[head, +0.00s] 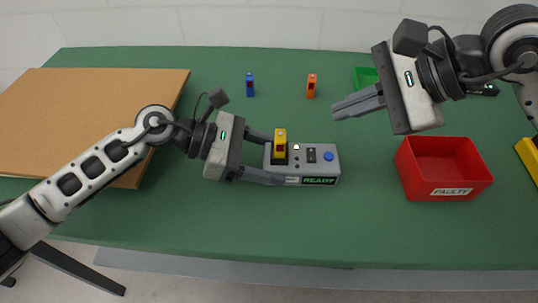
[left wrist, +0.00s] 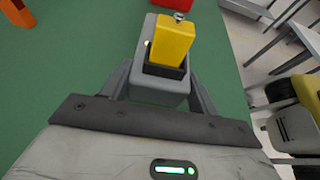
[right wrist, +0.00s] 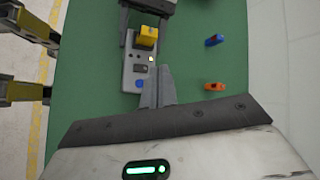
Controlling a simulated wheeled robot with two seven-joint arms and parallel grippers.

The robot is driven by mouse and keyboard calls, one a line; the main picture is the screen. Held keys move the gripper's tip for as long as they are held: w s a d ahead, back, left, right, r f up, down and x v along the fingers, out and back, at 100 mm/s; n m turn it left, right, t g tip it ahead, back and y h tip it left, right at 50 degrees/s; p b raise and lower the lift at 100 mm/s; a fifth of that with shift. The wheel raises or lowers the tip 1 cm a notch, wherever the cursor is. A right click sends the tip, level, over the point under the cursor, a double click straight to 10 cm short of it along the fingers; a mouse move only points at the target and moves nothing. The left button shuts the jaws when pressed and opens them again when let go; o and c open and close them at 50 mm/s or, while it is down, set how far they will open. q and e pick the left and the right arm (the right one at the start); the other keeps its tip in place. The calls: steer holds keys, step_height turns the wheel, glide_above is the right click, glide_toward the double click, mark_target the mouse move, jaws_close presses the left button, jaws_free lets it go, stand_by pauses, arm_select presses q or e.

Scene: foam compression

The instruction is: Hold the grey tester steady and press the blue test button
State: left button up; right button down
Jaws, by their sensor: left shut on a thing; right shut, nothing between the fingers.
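The grey tester (head: 332,170) lies on the green table with its display reading READY. A yellow block (head: 280,138) stands upright in the dark socket at its left end; it also shows in the left wrist view (left wrist: 173,40). The blue test button (head: 328,156) is at the tester's right end and also shows in the right wrist view (right wrist: 140,84). My left gripper (head: 268,160) is shut on the tester's left end, a finger along each side. My right gripper (head: 335,112) is shut and empty, above the table, up and right of the blue button, apart from it.
A blue block (head: 250,85) and an orange block (head: 311,86) stand behind the tester. A red bin labelled FAULTY (head: 445,190) is at right. A green bin (head: 364,78) is partly hidden behind my right arm. A brown board (head: 90,90) lies at left. The table front is clear.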

glide_toward(316, 153)
steer(key=shift+w+x, duration=0.2)
steer(key=shift+x, duration=1.05)
steer(key=shift+w+x, duration=0.15)
steer(key=shift+x, duration=1.1)
steer(key=shift+f, duration=0.35)
steer(key=shift+f, duration=0.1)
stand_by(0.4)
steer(key=shift+r, duration=0.6)
step_height(316, 153, up, 6)
stand_by(0.6)
